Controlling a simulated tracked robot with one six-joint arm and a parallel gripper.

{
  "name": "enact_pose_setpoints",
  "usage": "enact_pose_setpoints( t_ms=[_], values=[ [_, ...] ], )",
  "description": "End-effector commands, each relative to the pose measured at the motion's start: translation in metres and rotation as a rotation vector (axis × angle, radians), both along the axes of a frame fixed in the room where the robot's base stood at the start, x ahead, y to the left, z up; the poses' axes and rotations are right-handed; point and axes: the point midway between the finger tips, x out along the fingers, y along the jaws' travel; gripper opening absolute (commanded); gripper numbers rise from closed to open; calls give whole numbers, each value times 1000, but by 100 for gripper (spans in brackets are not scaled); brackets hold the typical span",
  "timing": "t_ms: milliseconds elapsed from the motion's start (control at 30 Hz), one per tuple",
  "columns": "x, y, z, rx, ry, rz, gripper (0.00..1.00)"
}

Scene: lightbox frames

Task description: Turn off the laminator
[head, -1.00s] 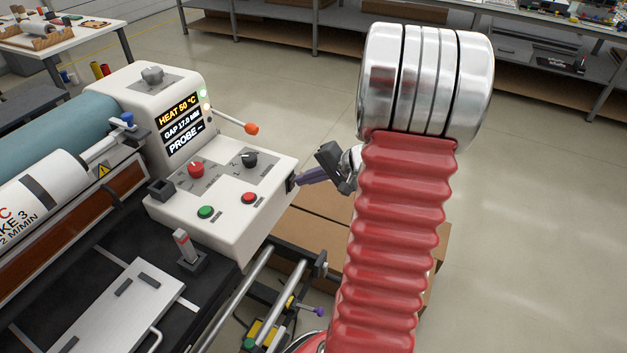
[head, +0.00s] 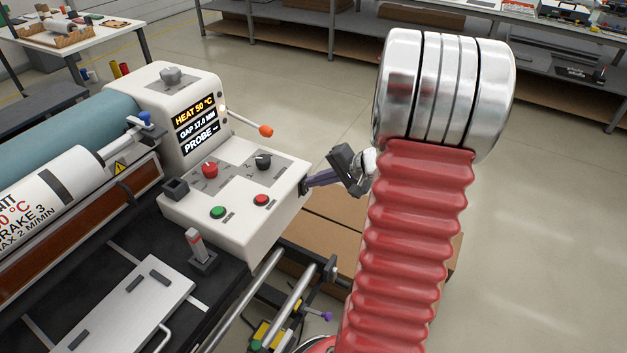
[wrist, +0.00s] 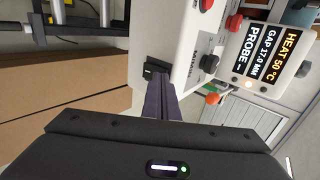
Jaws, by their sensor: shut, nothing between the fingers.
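The laminator's white control box (head: 245,232) stands left of my arm in the head view. A black rocker switch (wrist: 152,69) is on its side face in the wrist view. My gripper (head: 308,184) is shut and empty, its dark purple fingers pointing at that side face. In the wrist view, the fingertips (wrist: 158,78) are at the switch and partly cover it; I cannot tell if they touch. The display (head: 194,122) reads HEAT 50 °C, GAP 17.0 MM and PROBE. One lamp (wrist: 249,84) beside it glows warm; the other looks unlit.
A red knob (head: 209,170), a black knob (head: 263,161), a green button (head: 218,212) and a red button (head: 261,200) sit on the box top. An orange-tipped lever (head: 266,131) sticks out behind. Cardboard boxes (head: 325,240) lie below my gripper. Open floor is at right.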

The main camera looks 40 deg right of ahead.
Motion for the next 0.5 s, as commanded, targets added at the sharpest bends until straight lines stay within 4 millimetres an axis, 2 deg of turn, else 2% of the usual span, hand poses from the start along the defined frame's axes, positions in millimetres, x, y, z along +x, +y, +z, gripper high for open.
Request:
enact_pose_setpoints(
  t_ms=[500],
  values=[
    [1,1,11,1,0,3,0]
  ],
)
